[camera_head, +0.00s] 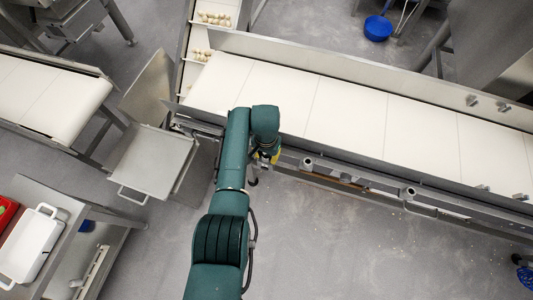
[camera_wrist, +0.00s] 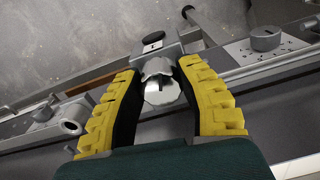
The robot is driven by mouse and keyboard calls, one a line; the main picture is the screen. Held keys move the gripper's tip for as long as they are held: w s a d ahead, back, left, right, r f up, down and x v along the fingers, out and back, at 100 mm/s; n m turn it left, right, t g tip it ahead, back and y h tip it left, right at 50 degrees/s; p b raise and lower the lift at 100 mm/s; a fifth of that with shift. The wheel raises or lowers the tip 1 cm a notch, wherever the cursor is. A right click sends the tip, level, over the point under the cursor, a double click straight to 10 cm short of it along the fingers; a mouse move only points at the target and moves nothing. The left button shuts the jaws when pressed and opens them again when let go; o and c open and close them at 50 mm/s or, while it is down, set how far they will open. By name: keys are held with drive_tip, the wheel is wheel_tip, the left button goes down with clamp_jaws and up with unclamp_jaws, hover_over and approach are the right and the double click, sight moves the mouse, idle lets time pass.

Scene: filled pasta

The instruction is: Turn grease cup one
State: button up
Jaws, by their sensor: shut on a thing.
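Grease cup one, taken to be the small metal cap with a scalloped rim (camera_wrist: 162,92), sits between the two yellow fingers of my gripper (camera_wrist: 158,70) in the wrist view. The fingers are closed in on it from both sides. It is on a metal block (camera_wrist: 153,47) that bears a small marked plate and a dark round knob. In the head view my gripper (camera_head: 267,155) is at the near side rail of the long conveyor, and the cup is hidden there by my arm.
The long white conveyor (camera_head: 345,110) runs to the right, with pasta pieces (camera_head: 215,18) on the belt behind its left end. The floor in front (camera_head: 370,250) is clear.

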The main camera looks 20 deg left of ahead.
sight(266, 155)
drive_tip(key=shift+s+f+m, duration=0.15)
drive_tip(key=shift+m, duration=0.85)
drive_tip(key=o, duration=1.2)
drive_tip(key=shift+r, duration=0.25)
wheel_tip(266, 155, up, 12)
drive_tip(key=shift+f, duration=0.15)
